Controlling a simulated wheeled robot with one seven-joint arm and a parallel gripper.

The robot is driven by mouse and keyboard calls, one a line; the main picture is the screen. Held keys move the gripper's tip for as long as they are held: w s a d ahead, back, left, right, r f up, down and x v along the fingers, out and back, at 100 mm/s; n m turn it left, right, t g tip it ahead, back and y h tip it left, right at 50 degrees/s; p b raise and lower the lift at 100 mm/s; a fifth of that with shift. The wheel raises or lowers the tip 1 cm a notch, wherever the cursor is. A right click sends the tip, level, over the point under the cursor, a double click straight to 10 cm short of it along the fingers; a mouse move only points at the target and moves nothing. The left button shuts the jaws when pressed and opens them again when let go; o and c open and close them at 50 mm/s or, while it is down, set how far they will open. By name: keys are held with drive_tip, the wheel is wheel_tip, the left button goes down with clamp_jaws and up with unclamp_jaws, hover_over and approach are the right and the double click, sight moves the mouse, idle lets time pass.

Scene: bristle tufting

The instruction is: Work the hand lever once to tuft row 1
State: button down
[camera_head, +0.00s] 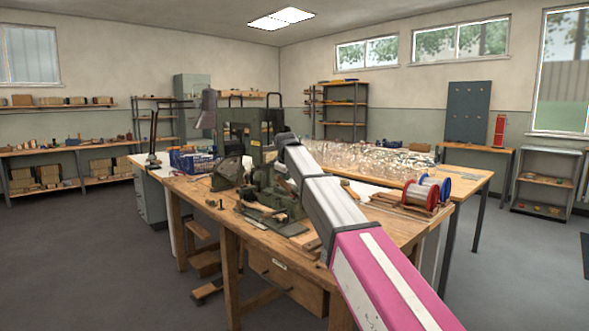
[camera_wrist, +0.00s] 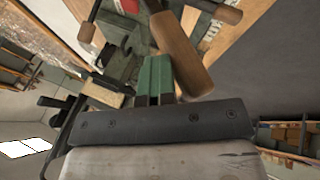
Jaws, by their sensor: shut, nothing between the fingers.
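The dark green tufting machine (camera_head: 250,130) stands on the wooden bench. My gripper reaches its near right side, and my arm hides part of it in the head view. In the wrist view my gripper (camera_wrist: 157,62) has its two green fingers shut together and empty. A thick wooden handle (camera_wrist: 180,55), apparently the hand lever's grip, lies slantwise right beside the fingers and overlaps them in the picture. I cannot tell whether they touch. A light wooden block (camera_wrist: 103,96) shows on the machine to the left of the fingers.
Two wire spools, one red-rimmed (camera_head: 413,197) and one blue-rimmed, stand on the bench's right. A blue crate (camera_head: 193,161) is at the left. Clear bags (camera_head: 375,161) cover a table behind. Smaller wooden knobs (camera_wrist: 86,32) stick out around the handle.

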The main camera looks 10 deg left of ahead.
sight(282, 181)
drive_tip(key=shift+s+a+f, duration=0.35)
drive_tip(key=shift+s+f, duration=0.15)
drive_tip(key=shift+f, duration=0.1)
drive_tip(key=shift+s+a+f, duration=0.35)
drive_tip(key=shift+s+f, duration=0.1)
drive_tip(key=shift+f, duration=0.15)
drive_tip(key=shift+s+a+f, duration=0.2)
drive_tip(key=shift+s+f, duration=0.2)
drive_tip(key=shift+f, duration=0.1)
drive_tip(key=shift+s+f, duration=0.1)
drive_tip(key=shift+t, duration=0.3)
drive_tip(key=w+r, duration=0.1)
drive_tip(key=r, duration=0.1)
drive_tip(key=w+d+r, duration=0.1)
drive_tip(key=shift+w+r, duration=0.2)
drive_tip(key=shift+r, duration=0.2)
drive_tip(key=v, duration=1)
drive_tip(key=shift+r, duration=0.15)
drive_tip(key=shift+s, duration=0.1)
